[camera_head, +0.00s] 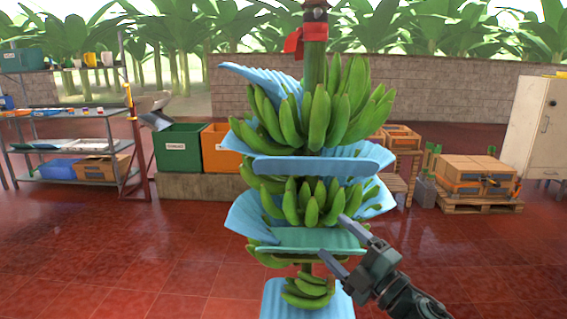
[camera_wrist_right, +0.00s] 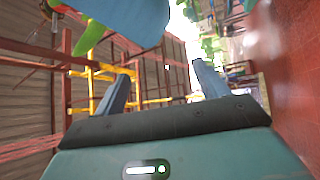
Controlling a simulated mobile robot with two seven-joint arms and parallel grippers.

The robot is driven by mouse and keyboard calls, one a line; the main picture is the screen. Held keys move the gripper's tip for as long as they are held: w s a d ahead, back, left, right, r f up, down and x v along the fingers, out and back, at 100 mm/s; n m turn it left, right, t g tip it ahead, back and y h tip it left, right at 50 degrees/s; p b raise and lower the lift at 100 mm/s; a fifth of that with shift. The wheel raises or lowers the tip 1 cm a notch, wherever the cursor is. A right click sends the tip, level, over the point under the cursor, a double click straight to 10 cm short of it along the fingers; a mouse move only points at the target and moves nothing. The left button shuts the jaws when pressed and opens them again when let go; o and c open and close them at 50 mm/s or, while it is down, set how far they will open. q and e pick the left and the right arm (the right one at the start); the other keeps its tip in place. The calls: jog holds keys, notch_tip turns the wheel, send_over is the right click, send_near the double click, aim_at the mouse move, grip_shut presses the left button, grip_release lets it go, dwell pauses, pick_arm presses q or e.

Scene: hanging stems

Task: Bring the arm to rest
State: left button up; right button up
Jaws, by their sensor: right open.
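My right gripper (camera_head: 335,242) is open in the head view, just right of the lower part of a hanging stem of green bananas (camera_head: 312,200). Its two fingers point toward the stem, and nothing shows between them. In the right wrist view, the open jaws (camera_wrist_right: 165,85) are apart and empty. A blue sheet (camera_wrist_right: 130,15) and part of a green banana (camera_wrist_right: 90,38) show beyond them. Whether a finger touches the green-edged blue pad (camera_head: 300,240) cannot be told. My left gripper is not in view.
Blue sheets (camera_head: 310,167) separate the banana tiers; a red ribbon (camera_head: 305,37) is tied at the top. Behind stand a green crate (camera_head: 182,147), an orange crate (camera_head: 220,150), a steel rack (camera_head: 75,145), a loaded pallet (camera_head: 478,205) and a cabinet (camera_head: 540,125). Red floor (camera_head: 150,240) is clear.

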jog(key=s+d+f+m+g+h, duration=0.1)
jog(key=s+f+m+g+h, duration=0.1)
jog(key=s+f+m, duration=0.4)
jog(key=s+d+f+m+g+h+p, duration=0.1)
jog(key=s+f+m+h, duration=0.3)
jog(key=s+f+m, duration=0.3)
jog(key=s+d+f+m+g+h, duration=0.1)
jog(key=s+f+m+g+h, duration=0.1)
jog(key=s+f+m+h, duration=0.2)
jog(key=s+f+m, duration=0.3)
jog(key=s+f, duration=0.5)
jog(key=f, duration=0.3)
jog(key=shift+s+d+f+g+p, duration=0.15)
jog(key=shift+s+d+g+p, duration=0.15)
jog(key=shift+s+p, duration=0.1)
